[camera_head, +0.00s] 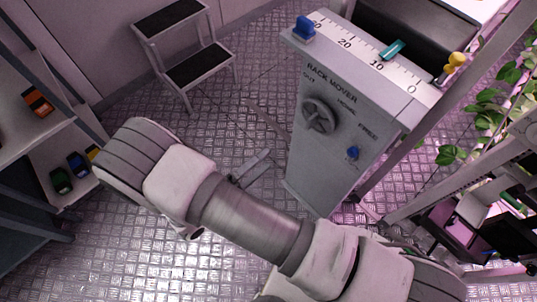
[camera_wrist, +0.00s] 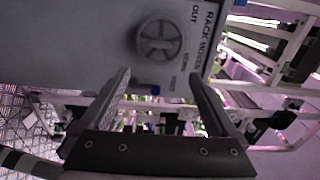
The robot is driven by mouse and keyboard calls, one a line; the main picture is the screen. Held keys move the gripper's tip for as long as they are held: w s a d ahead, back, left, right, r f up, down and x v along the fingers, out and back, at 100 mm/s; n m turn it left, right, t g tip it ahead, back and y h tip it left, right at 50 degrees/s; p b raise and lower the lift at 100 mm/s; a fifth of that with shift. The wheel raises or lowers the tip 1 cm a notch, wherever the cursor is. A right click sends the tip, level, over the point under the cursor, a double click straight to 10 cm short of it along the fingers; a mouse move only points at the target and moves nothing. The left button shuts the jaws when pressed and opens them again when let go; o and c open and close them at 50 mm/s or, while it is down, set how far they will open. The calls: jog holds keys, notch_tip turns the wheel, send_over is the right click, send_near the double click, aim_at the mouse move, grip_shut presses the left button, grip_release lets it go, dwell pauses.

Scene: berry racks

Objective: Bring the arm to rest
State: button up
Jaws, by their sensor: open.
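My arm (camera_head: 250,215) stretches across the lower part of the head view, from the lower right to a bend at the left. It is bent over the metal floor. My gripper (camera_wrist: 158,80) shows in the wrist view with its two dark fingers wide apart and nothing between them. It faces the grey rack mover cabinet (camera_head: 330,125), whose front also fills the upper left of the wrist view (camera_wrist: 60,45). I cannot tell the exact gap between fingers and cabinet. In the head view the gripper is not clearly made out.
The cabinet has a round handwheel (camera_head: 319,116), a blue knob (camera_head: 352,153) and a scale on top with a teal marker (camera_head: 393,49). A step stool (camera_head: 185,50) stands at the back. Shelves (camera_head: 60,140) line the left; plant racks (camera_head: 480,150) stand right. Floor between is mostly clear.

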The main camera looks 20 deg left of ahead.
jog(key=shift+r, duration=0.1)
dwell(0.5)
jog(key=w+d+r+m+g+h+p, duration=0.1)
jog(key=w+d+r+m+g, duration=0.3)
jog(key=d+r+m+g, duration=0.55)
jog(key=w+d+r+m+g+h+p, duration=0.15)
jog(key=w+d+r+m+g, duration=0.45)
jog(key=r+m, duration=0.75)
jog(key=s+d+r+m+t+y+p, duration=0.1)
jog(key=s+d+r+m+y, duration=0.1)
jog(key=d+r+m, duration=0.3)
jog(key=s+d+r+m+t+y, duration=0.2)
jog(key=s+d+r+m+y, duration=0.1)
jog(key=m, duration=0.9)
jog(key=s+d+r+m+t+y+p, duration=0.1)
jog(key=s+d+r+m+y, duration=0.1)
jog(key=d+r+m+y, duration=0.2)
notch_tip(320, 180, up, 4)
jog(key=d+m, duration=0.2)
jog(key=m, duration=0.3)
jog(key=shift+s+d+m+p, duration=0.3)
jog(key=shift+s+d+p, duration=0.05)
jog(key=shift+s+d, duration=0.05)
jog(key=shift+t+y, duration=0.25)
